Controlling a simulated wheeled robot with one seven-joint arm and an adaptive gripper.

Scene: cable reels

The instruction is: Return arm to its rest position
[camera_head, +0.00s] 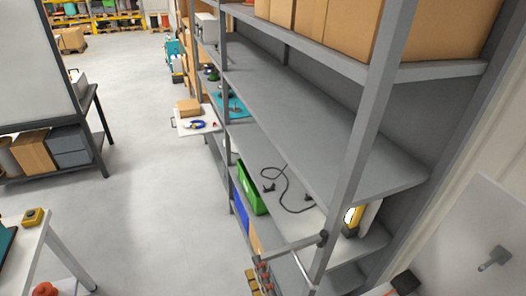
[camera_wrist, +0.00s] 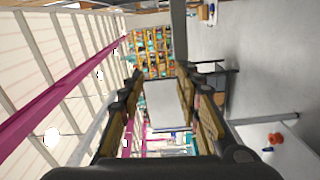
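My gripper (camera_wrist: 158,82) shows in the wrist view, with its two dark fingers and ridged tan pads standing well apart. It is open, and nothing is between the pads. Through the gap I see a distant white board (camera_wrist: 166,104) and shelving far behind it, so the fingers are clear of any nearby object. In the head view I cannot clearly make out my gripper or arm.
A tall grey shelf rack (camera_head: 290,95) stands close on the right. A table (camera_head: 52,252) stands at lower left. Open floor (camera_head: 150,150) lies between.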

